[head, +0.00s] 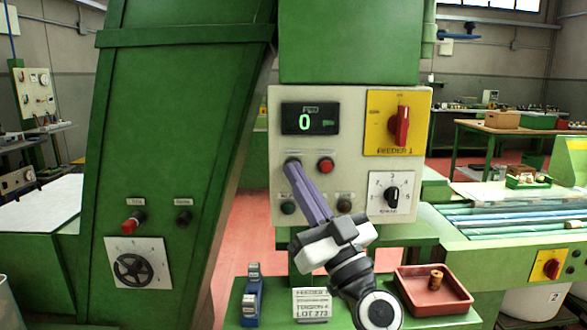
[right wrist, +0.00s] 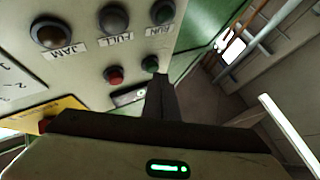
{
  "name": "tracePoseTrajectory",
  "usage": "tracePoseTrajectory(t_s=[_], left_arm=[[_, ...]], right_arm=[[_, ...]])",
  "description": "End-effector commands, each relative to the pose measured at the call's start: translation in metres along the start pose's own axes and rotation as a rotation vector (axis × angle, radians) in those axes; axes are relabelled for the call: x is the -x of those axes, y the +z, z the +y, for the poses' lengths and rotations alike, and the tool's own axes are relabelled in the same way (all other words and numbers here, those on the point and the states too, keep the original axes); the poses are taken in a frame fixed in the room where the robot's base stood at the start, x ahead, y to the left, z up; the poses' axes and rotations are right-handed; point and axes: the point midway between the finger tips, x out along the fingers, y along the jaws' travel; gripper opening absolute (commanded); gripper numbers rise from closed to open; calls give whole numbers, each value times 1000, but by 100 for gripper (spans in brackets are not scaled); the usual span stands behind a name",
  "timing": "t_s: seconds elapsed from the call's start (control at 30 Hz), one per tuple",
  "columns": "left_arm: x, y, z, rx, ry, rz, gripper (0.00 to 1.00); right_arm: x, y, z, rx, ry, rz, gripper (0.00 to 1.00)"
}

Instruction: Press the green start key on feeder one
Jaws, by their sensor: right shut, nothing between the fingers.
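The feeder one panel (head: 275,140) is cream, with a display reading 0. Its green start key shows in the right wrist view (right wrist: 150,64) as a small dark green button beside the red button (right wrist: 115,75). The red button also shows in the head view (head: 326,165). My right gripper (head: 293,166) is shut and empty, its purple-grey fingers pointing up at the panel left of the red button. In the right wrist view the fingertips (right wrist: 158,78) are right at the green key. I cannot tell whether they touch it. In the head view they mostly hide the key. My left gripper is not in view.
A red selector switch (head: 401,126) and a numbered dial (head: 391,195) sit on the panel's right. Lamps (head: 288,208) line its lower part. Below stand a red tray (head: 437,308) with a cork, a label card (head: 311,304) and a blue item (head: 251,303).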

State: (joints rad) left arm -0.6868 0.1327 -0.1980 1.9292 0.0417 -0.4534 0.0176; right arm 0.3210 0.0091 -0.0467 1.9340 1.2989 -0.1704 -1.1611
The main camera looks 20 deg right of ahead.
Motion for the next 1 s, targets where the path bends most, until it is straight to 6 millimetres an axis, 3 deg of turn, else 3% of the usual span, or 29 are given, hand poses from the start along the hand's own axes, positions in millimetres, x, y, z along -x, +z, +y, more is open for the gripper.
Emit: tracePoseTrajectory(t_s=[1.0], left_arm=[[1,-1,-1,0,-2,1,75]], right_arm=[[1,-2,-1,2,0,-1,0]])
